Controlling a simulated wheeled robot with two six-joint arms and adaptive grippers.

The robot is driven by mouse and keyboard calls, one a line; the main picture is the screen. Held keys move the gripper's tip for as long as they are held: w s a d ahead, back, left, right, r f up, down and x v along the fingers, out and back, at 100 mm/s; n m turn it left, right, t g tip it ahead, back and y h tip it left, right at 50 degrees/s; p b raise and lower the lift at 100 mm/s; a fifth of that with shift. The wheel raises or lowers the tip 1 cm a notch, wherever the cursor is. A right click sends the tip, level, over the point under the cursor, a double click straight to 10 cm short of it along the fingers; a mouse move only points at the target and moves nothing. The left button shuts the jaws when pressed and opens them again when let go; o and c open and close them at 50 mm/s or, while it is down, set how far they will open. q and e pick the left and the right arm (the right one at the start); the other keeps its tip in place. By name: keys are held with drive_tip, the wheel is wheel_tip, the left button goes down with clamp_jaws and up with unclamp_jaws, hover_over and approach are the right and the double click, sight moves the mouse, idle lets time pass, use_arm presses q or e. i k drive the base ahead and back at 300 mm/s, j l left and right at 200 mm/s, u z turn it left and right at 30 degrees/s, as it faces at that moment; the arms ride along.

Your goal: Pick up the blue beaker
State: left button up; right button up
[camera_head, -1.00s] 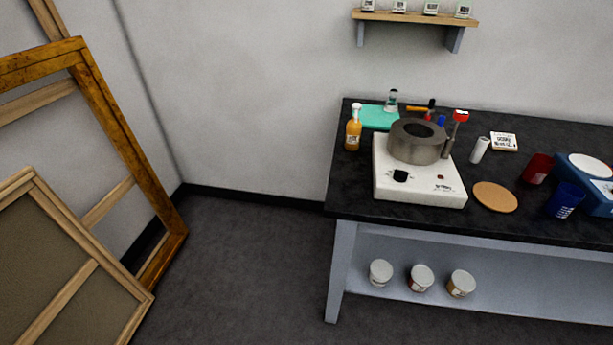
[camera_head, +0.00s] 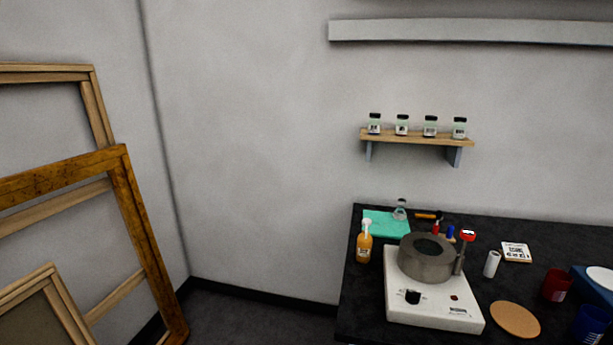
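The blue beaker (camera_head: 590,324) stands on the black bench top at the lower right corner of the head view. It is dark blue with pale markings, and its base is cut off by the bottom edge of the picture. A dark red beaker (camera_head: 557,285) stands just behind it to the left. Neither of my grippers shows in the view.
The black bench (camera_head: 361,298) holds a white hotplate (camera_head: 432,314) with a grey ring-shaped pot (camera_head: 426,258), an orange bottle (camera_head: 364,246), a cork disc (camera_head: 515,320) and a blue-based device (camera_head: 597,285). Wooden frames (camera_head: 140,240) lean at the left. A small shelf (camera_head: 417,138) holds jars.

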sight(588, 327)
drive_tip(key=z, duration=1.8)
